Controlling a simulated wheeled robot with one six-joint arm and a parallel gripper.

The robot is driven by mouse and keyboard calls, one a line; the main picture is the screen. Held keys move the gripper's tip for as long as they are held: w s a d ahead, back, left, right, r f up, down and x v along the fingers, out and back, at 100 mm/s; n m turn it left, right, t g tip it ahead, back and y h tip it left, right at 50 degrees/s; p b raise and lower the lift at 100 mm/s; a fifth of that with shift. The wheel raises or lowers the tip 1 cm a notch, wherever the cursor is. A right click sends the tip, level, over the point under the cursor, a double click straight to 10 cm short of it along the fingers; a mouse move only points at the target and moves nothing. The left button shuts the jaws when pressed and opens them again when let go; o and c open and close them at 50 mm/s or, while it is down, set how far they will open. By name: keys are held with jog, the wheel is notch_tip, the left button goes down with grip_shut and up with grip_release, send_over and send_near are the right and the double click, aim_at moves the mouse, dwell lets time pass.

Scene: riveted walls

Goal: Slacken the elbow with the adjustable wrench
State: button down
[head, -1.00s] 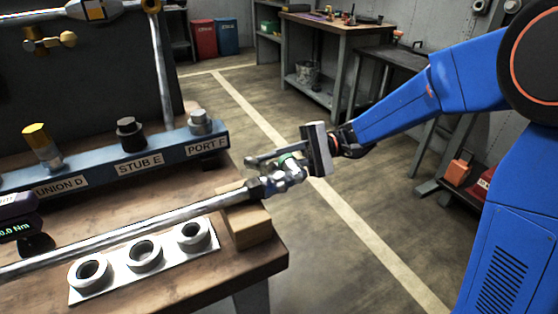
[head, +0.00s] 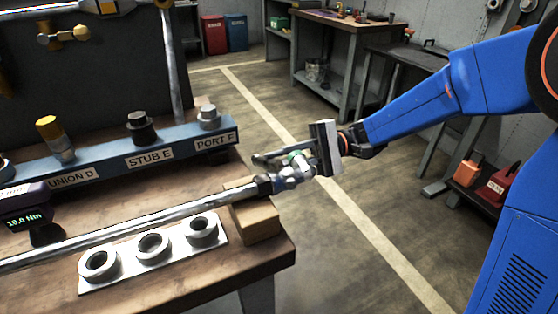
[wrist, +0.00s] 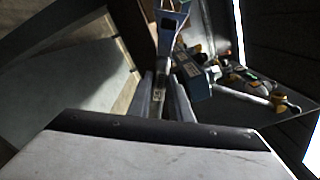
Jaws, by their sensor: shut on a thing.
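The elbow (head: 293,175) is a grey metal fitting at the right end of a long pale pipe (head: 140,229), just past the bench's right edge. My gripper (head: 312,160) is at the elbow's upper right, fingers pointing left toward it. It is shut on what looks like the adjustable wrench (head: 268,159), a grey bar that reaches left above the elbow, with a green patch near it. I cannot tell whether the wrench's jaws are seated on the elbow. In the wrist view the two fingers (wrist: 162,98) are close together, and the grip is partly hidden.
A wooden block (head: 255,221) lies under the pipe at the bench edge. A white plate (head: 124,267) with three rings lies in front. A blue rail (head: 112,163) with labelled fittings stands behind. A display (head: 22,216) reads 10.0 Nm. Open floor lies right of the bench.

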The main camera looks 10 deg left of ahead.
jog(key=shift+s+d+r, duration=0.7)
jog(key=shift+s, duration=0.25)
dwell(1.4)
jog(key=shift+s+d+r, duration=0.3)
jog(key=shift+s+d, duration=0.1)
jog(key=shift+d, duration=0.05)
dwell(1.0)
jog(key=shift+d+m+t+y, duration=0.2)
jog(key=shift+m+t+y, duration=0.1)
dwell(0.5)
jog(key=shift+w+a+r+n, duration=0.15)
jog(key=shift+w+r+n, duration=0.05)
jog(key=shift+r+n, duration=0.4)
jog(key=shift+w+a+r+n, duration=0.1)
jog(key=shift+w+r+n, duration=0.1)
jog(key=shift+r+n, duration=0.35)
jog(key=shift+w+a+r+n, duration=0.1)
jog(key=shift+w+r+n, duration=0.05)
jog(key=shift+r+n, duration=0.5)
jog(key=shift+w+a+r+n, duration=0.1)
jog(key=shift+r+n, duration=0.4)
jog(key=shift+n, duration=0.1)
jog(key=shift+r, duration=0.1)
